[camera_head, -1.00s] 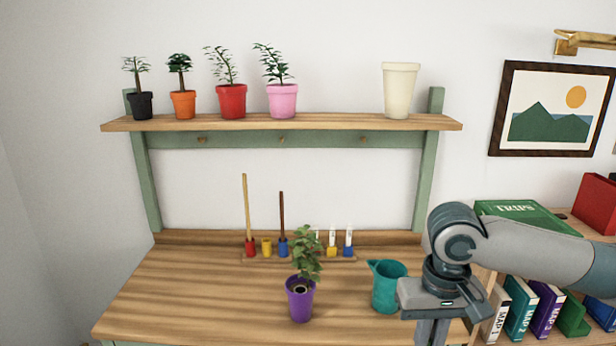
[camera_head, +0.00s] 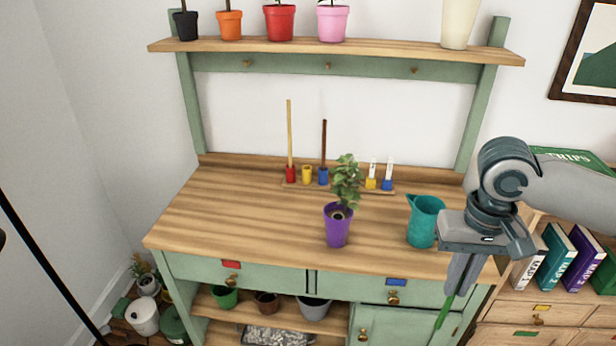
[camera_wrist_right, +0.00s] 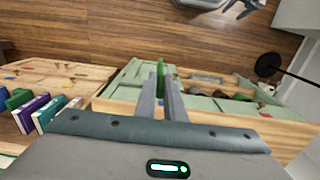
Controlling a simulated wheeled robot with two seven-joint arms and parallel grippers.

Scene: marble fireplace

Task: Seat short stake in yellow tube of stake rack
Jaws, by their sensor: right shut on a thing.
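The stake rack (camera_head: 278,185) stands at the back of the wooden workbench. Its red tube (camera_head: 291,174) holds a tall tan stake (camera_head: 289,130). Its yellow tube (camera_head: 307,175) looks empty. Its blue tube (camera_head: 323,177) holds a dark brown stake (camera_head: 324,145). My right gripper (camera_head: 456,285) points down in front of the bench's right side, away from the rack. It is shut on a thin green stick, seemingly the short stake (camera_head: 445,312), which sticks out below the fingers. The stake also shows between the fingers in the right wrist view (camera_wrist_right: 160,68). My left gripper is not in view.
A purple pot with a leafy plant (camera_head: 337,226) stands in front of the rack's right part. A teal jug (camera_head: 423,222) stands close to my right gripper. White-tagged pieces (camera_head: 371,178) stand at the rack's right. The bench's left half (camera_head: 220,220) is clear.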

